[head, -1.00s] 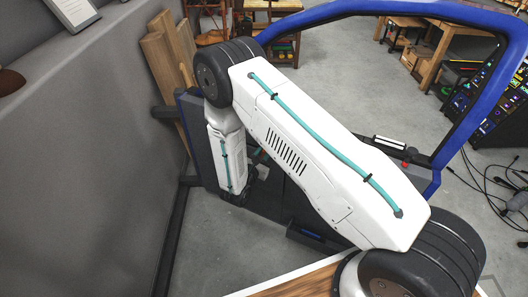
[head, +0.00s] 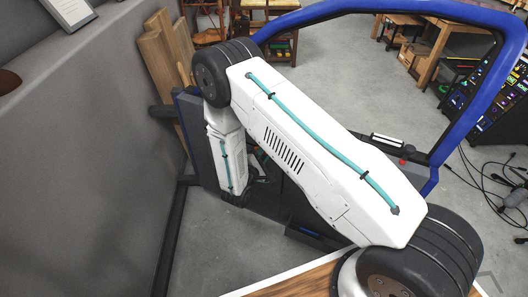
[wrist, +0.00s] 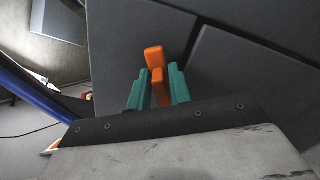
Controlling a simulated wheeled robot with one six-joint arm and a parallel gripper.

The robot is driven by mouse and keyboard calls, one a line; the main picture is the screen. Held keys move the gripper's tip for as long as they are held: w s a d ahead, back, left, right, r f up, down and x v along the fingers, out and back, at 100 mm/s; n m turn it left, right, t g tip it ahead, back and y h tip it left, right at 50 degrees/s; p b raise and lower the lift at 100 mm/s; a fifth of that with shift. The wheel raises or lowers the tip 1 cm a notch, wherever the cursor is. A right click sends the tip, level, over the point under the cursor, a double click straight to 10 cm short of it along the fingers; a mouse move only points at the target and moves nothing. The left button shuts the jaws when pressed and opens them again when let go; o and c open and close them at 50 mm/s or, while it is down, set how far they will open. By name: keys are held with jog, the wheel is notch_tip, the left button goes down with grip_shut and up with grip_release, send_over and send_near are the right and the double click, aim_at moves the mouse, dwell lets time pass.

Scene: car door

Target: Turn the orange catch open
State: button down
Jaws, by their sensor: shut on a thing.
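The orange catch (wrist: 154,58) shows in the wrist view against the dark grey door panel (wrist: 128,40). Its upper part leans slightly left, and its lower part sits between the two teal fingers of my gripper (wrist: 158,85). The gripper is shut on the catch. In the head view my white arm hides the gripper and the catch. The car door (head: 322,14) shows there as a blue frame around an open window, with a dark lower panel.
A grey wall (head: 90,150) runs along the left, with wooden boards (head: 165,48) leaning at its far end. A red knob (head: 402,162) and a white-and-black handle (head: 388,142) sit on the door. Cables (head: 492,185) lie on the floor at right.

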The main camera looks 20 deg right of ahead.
jog(key=m, duration=0.5)
jog(key=shift+d+f+m, duration=0.1)
jog(key=shift+f+m, duration=0.2)
jog(key=shift+s, duration=0.1)
dwell(0.3)
jog(key=c, duration=1.5)
grip_release()
jog(key=v, duration=0.7)
jog(key=shift+s+a, duration=0.25)
